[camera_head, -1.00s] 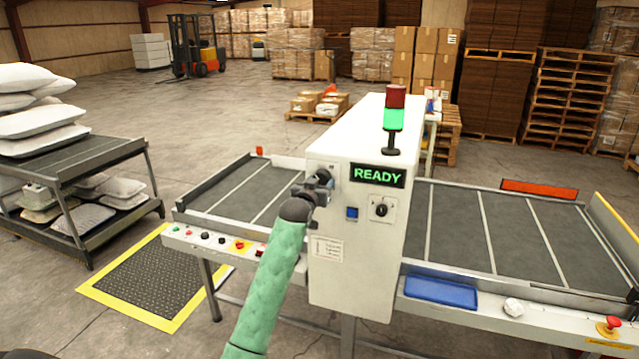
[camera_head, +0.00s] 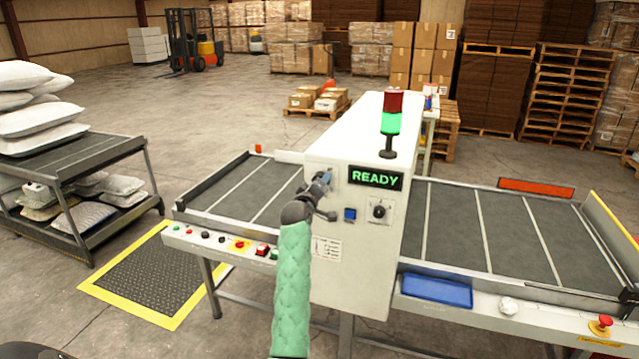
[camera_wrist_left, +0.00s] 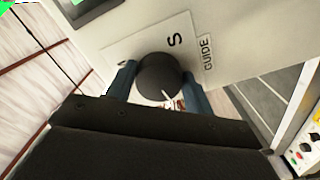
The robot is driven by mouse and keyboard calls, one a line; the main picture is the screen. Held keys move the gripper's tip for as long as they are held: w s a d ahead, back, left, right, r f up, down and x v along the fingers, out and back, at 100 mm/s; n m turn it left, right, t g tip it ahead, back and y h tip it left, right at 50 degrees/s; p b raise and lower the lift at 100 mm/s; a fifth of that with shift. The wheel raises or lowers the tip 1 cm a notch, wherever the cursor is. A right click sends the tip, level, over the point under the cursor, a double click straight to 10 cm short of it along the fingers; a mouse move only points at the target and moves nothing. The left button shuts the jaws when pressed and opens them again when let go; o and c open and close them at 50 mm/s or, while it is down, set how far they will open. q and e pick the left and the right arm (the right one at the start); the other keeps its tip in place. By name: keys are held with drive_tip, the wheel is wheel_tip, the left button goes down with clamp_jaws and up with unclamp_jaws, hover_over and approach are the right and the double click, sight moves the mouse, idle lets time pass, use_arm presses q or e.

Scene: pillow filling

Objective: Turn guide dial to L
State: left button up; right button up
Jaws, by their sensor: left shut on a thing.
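The guide dial (camera_wrist_left: 158,77) is a round black knob on a white plate marked "GUIDE" and "S" in the left wrist view. A white pointer mark shows on the knob's lower edge, turned away from the S. No L is visible; part of the plate is hidden. My left gripper (camera_wrist_left: 160,88) is shut on the knob, one dark blue finger on each side. In the head view my left gripper (camera_head: 324,182) is at the upper left of the white machine's front (camera_head: 350,255) and hides the dial. My right gripper is not in view.
A green READY display (camera_head: 376,179), a blue button (camera_head: 350,214) and another black selector (camera_head: 379,209) sit right of my gripper. Conveyor beds extend left (camera_head: 232,196) and right (camera_head: 455,225). A rack of pillows (camera_head: 75,160) stands at the left.

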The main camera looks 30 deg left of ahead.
use_arm(q)
drive_tip(key=shift+d+r+n+p, duration=0.1)
drive_tip(key=shift+n+p, duration=1.5)
drive_tip(key=shift+n, duration=2)
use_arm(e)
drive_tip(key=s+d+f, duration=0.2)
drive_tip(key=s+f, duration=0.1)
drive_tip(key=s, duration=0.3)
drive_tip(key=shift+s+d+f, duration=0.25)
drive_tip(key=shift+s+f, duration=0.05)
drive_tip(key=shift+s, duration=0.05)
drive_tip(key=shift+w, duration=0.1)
use_arm(q)
drive_tip(key=o, duration=1)
drive_tip(key=shift+c, duration=0.2)
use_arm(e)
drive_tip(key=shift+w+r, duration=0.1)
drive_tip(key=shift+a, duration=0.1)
